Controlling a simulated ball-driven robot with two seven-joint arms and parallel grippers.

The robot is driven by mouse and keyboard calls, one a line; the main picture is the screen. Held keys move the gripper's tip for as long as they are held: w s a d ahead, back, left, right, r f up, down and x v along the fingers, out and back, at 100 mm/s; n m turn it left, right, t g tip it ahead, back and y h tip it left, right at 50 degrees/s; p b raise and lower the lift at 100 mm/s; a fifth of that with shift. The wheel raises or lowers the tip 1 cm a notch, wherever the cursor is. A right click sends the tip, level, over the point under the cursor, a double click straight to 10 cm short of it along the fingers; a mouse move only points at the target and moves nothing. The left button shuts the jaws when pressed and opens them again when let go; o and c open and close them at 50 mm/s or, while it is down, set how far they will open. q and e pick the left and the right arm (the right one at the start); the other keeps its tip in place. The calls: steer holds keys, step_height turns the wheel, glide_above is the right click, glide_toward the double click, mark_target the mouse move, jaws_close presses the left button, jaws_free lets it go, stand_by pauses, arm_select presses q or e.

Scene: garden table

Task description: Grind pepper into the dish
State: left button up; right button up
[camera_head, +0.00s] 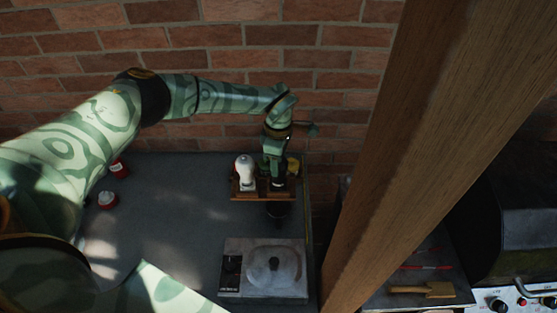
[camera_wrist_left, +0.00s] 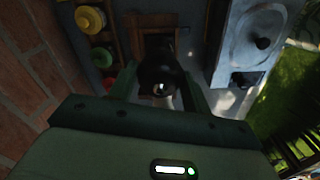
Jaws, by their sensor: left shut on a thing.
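My left gripper (camera_head: 277,180) is at the wooden rack (camera_head: 262,197) near the back wall. It is shut on a dark, glossy pepper mill, which shows between the fingers in the left wrist view (camera_wrist_left: 158,75). In the head view the gripper mostly hides the mill, and I cannot tell whether it still rests in the rack. A white mill (camera_head: 245,172) stands upright in the rack, just left of the gripper. A small dark round vessel (camera_head: 277,211) is just in front of the rack; I cannot tell if it is the dish. My right gripper is not in view.
A wooden post (camera_head: 395,150) rises right of the table. The middle of the grey table (camera_head: 170,220) is clear.

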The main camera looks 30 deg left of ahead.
arm_select(q)
steer(key=m, duration=0.3)
steer(key=shift+m, duration=0.3)
steer(key=n+p, duration=0.1)
steer(key=n, duration=0.2)
steer(key=shift+r, duration=0.15)
steer(key=n+p, duration=0.1)
steer(key=n, duration=0.3)
steer(key=o, duration=0.9)
steer(key=shift+o, duration=0.2)
step_height(320, 180, up, 7)
steer(key=p, duration=0.6)
